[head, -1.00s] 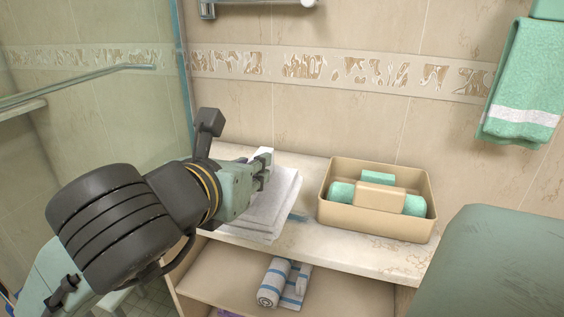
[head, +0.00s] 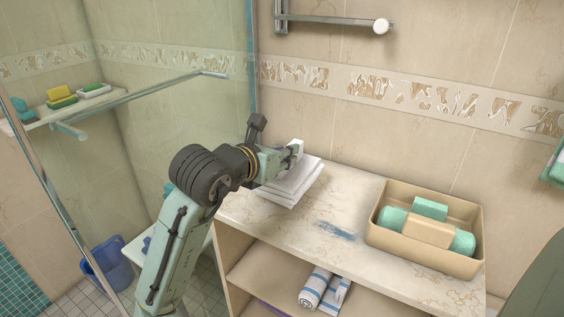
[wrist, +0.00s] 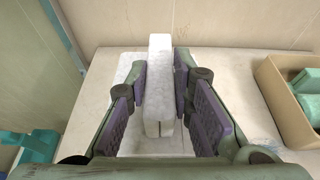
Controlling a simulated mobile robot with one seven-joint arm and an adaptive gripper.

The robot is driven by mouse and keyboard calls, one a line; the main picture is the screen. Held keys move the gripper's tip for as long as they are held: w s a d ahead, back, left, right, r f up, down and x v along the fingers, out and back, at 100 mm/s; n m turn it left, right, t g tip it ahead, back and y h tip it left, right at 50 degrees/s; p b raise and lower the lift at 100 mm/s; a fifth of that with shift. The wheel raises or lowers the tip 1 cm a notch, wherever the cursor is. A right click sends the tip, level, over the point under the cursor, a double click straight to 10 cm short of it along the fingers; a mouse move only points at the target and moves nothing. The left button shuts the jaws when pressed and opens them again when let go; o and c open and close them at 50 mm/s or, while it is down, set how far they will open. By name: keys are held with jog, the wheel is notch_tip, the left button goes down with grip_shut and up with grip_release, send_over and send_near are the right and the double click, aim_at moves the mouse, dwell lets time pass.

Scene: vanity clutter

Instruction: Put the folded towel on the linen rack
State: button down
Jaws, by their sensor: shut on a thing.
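A white folded towel (wrist: 160,75) stands on edge between my gripper's purple-padded fingers in the wrist view, and they are shut on it. In the head view my gripper (head: 292,152) is over the left back part of the marble counter, with the towel largely hidden by the fingers. Below it lie flat white folded towels (head: 289,188), also partly visible in the wrist view (wrist: 126,68). I cannot tell whether the held towel touches them. A metal wall rack (head: 335,22) shows at the top; its upper part is cut off. I cannot tell whether it is the linen rack.
A tan bin (head: 425,258) with green and tan items stands on the counter (head: 340,205), right of a blue smear (head: 336,231). Rolled striped towels (head: 322,290) lie on the shelf below. A glass shower screen (head: 185,60) is at left, with a blue bucket (head: 108,262) on the floor.

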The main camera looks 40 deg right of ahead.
notch_tip(320, 180, down, 3)
jog(key=shift+w+f+p, duration=0.1)
jog(key=shift+f+p, duration=0.1)
jog(key=shift+p, duration=0.25)
jog(key=shift+f+b, duration=0.3)
jog(key=shift+b, duration=0.15)
jog(key=c, duration=1.4)
grip_release()
jog(key=shift+r+p, duration=0.45)
jog(key=shift+p, duration=0.25)
jog(key=b+v, duration=0.1)
jog(key=v, duration=0.5)
jog(key=b+v, duration=0.2)
jog(key=v, duration=0.4)
jog(key=shift+f, duration=0.25)
